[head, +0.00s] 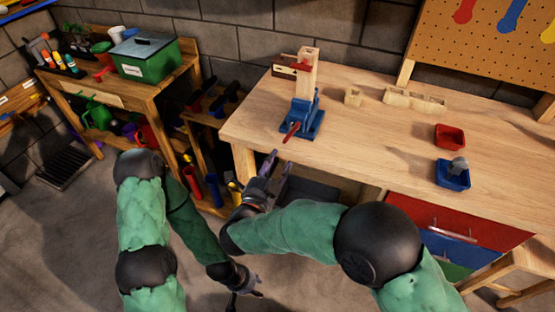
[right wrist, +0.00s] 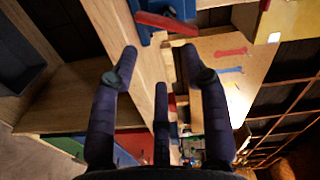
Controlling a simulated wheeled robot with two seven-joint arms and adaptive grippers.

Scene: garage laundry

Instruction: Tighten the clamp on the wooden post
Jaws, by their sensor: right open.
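In the head view a pale wooden post (head: 309,78) stands upright in a blue clamp-like vise (head: 298,120) at the bench's front left corner. A red handle (head: 291,132) sticks out from the vise toward me. A small red part (head: 304,66) lies across the upper post, beside a light block with a dark face (head: 284,70). My right gripper (head: 275,166) is open and empty, just off the bench edge below the vise. In the right wrist view the blue vise (right wrist: 146,35) and red handle (right wrist: 166,23) lie beyond its fingertips (right wrist: 159,54). My left gripper (head: 246,294) hangs low over the floor, its fingers unclear.
The wooden workbench (head: 350,130) has a small block (head: 353,97), a notched wooden piece (head: 414,99), a red bin (head: 450,137) and a blue bin (head: 452,175). A side bench with a green box (head: 146,57) stands left.

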